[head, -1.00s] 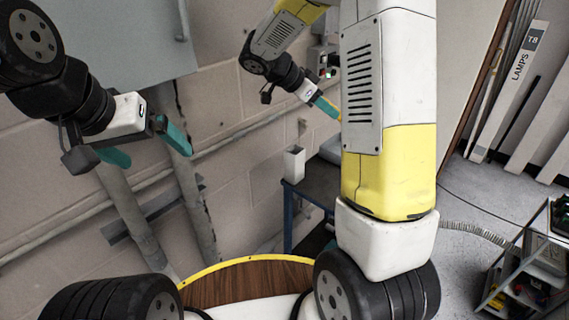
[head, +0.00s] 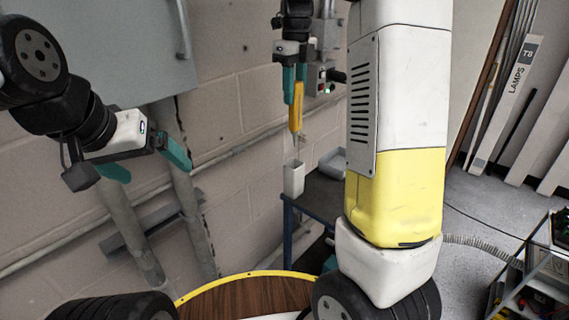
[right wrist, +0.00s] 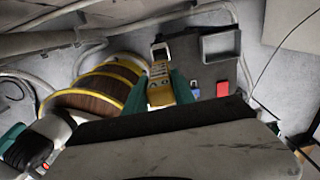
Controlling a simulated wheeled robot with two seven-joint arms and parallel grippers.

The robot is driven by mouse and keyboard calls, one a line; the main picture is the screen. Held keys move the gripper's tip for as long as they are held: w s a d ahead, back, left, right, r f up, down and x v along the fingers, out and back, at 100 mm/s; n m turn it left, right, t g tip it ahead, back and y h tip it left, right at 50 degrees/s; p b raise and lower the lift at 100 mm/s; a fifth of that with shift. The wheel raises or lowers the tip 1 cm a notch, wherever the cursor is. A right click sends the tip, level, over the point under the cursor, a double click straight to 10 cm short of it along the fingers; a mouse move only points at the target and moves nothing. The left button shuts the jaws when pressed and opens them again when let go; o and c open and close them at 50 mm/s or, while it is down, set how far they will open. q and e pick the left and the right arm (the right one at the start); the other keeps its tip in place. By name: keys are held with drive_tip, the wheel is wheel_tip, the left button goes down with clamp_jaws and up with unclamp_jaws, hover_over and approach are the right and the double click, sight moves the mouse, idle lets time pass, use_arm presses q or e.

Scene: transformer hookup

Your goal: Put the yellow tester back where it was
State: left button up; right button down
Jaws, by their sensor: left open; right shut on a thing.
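The yellow tester (head: 297,107) hangs upright, tip down, in my right gripper (head: 294,84), whose teal fingers are shut on it. In the right wrist view the tester (right wrist: 159,90) sits between the teal fingers, its keypad face showing. A white open-topped holder (head: 294,179) stands at the left edge of the dark cart top. The tester is above this holder with a visible gap, apart from it. Exact alignment in depth cannot be told. My left gripper (head: 144,163) is open and empty in front of the wall, far to the left.
The dark cart top (head: 318,197) carries a grey tray (head: 334,160), also seen in the right wrist view (right wrist: 220,46). Red (right wrist: 222,89) and blue (right wrist: 195,91) items lie near it. A wall box with a red button (head: 322,80) is close behind the right gripper. Shelving (head: 530,275) stands at right.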

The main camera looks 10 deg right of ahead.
wheel_tip(320, 180, down, 17)
drive_tip(key=shift+r, duration=0.15)
idle(0.5)
drive_tip(key=c, duration=1.1)
unclamp_jaws()
drive_tip(key=shift+o, duration=0.2)
